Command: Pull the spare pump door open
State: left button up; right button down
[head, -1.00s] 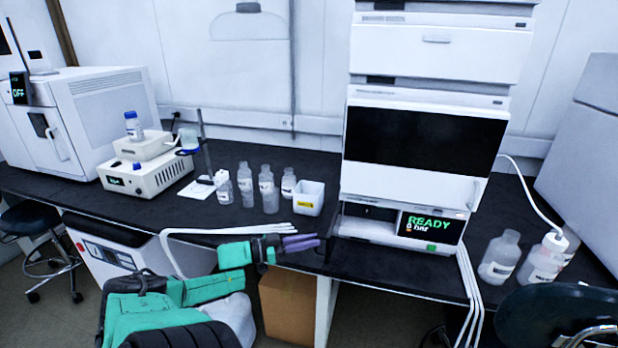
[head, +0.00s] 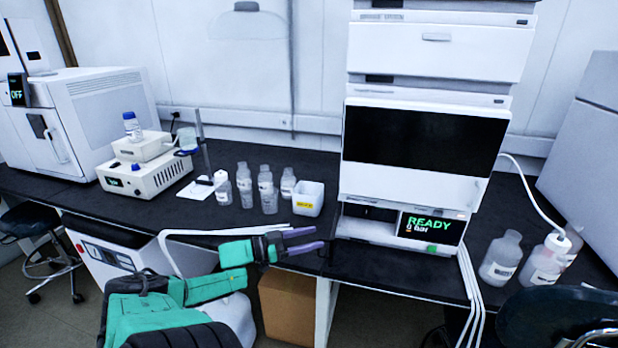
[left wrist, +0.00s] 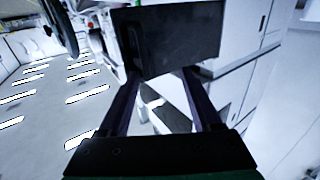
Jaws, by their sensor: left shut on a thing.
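My left gripper (head: 312,240) is at the bench's front edge, left of the instrument stack (head: 422,155), with its two purple fingers spread a little. In the left wrist view, a dark panel (left wrist: 178,38) with an upright bar handle (left wrist: 133,48) near its left edge fills the space at the fingertips (left wrist: 162,74). The gripper is shut on part of this dark panel, but the exact contact is not clear. I cannot tell from the frames whether the panel is the spare pump door. My right gripper is out of view.
Several bottles (head: 268,192) and a white bin (head: 309,199) stand on the black bench behind the gripper. White tubes (head: 225,232) run along the front edge. A cardboard box (head: 288,305) sits below. Stools stand at both sides.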

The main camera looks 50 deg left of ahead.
pick_arm(q)
jog(key=shift+a, duration=0.15)
jog(key=v, duration=1.4)
jog(key=shift+s+p, duration=0.25)
jog(key=shift+p, duration=0.1)
jog(key=shift+c, duration=0.4)
